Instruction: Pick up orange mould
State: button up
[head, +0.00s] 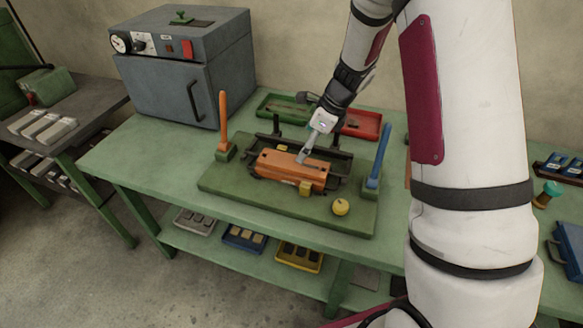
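The orange mould (290,169) is a long block lying in a dark cradle on a green base plate (227,183) on the workbench. Small yellow blocks sit at its front right and back left. The far part of the mould's top is partly hidden by the gripper.
An orange post (223,115) and a blue post (379,157) stand at either side. A yellow ball (341,206) is at the plate's front right. A green tray (285,108) and a red tray (361,123) lie behind. A grey oven (184,66) stands at the left.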

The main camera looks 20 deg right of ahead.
aim_at(294, 162)
jog(key=x, duration=0.5)
jog(key=shift+f, duration=0.1)
jog(key=shift+p+x, duration=0.35)
jog(key=shift+x, duration=2.35)
jog(key=shift+d, duration=0.15)
jog(key=c, duration=2)
jog(key=shift+w, duration=0.1)
jog(key=shift+c, duration=0.2)
